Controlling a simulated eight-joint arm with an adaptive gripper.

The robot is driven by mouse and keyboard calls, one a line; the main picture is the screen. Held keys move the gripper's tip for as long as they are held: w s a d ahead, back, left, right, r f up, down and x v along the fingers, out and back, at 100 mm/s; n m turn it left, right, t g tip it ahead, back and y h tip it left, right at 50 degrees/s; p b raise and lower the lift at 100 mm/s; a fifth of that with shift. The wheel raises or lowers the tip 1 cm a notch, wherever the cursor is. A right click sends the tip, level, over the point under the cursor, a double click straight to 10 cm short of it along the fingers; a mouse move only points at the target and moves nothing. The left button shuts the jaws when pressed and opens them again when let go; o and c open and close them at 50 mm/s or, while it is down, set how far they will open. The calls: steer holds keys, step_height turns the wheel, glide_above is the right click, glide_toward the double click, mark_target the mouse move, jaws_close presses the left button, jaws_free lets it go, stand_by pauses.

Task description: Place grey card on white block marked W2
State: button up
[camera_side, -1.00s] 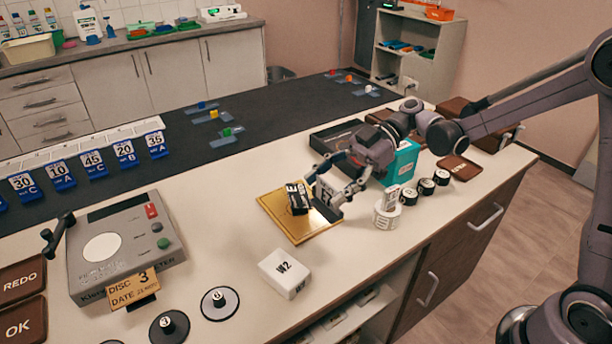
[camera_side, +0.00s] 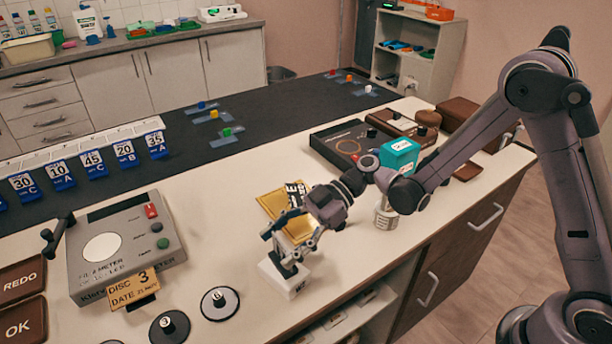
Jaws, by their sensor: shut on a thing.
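The white block (camera_side: 283,284) stands near the front edge of the counter, left of centre; its W2 mark is hidden behind my gripper. My gripper (camera_side: 288,260) points down directly over the block, with its fingers shut on the grey card (camera_side: 284,248). The card is mostly covered by the fingers and is held upright at the block's top. I cannot tell whether its lower edge touches the block.
The gold tray (camera_side: 268,203) with a black labelled piece (camera_side: 296,190) lies just behind my gripper. A grey meter (camera_side: 126,246) stands to the left, and black discs (camera_side: 220,303) lie at the front left. A teal box (camera_side: 399,155) and white-and-black cylinders (camera_side: 386,215) are to the right.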

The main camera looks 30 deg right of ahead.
steer(key=shift+f, duration=0.35)
steer(key=o, duration=1.1)
steer(key=shift+f, duration=0.1)
steer(key=shift+o, duration=0.2)
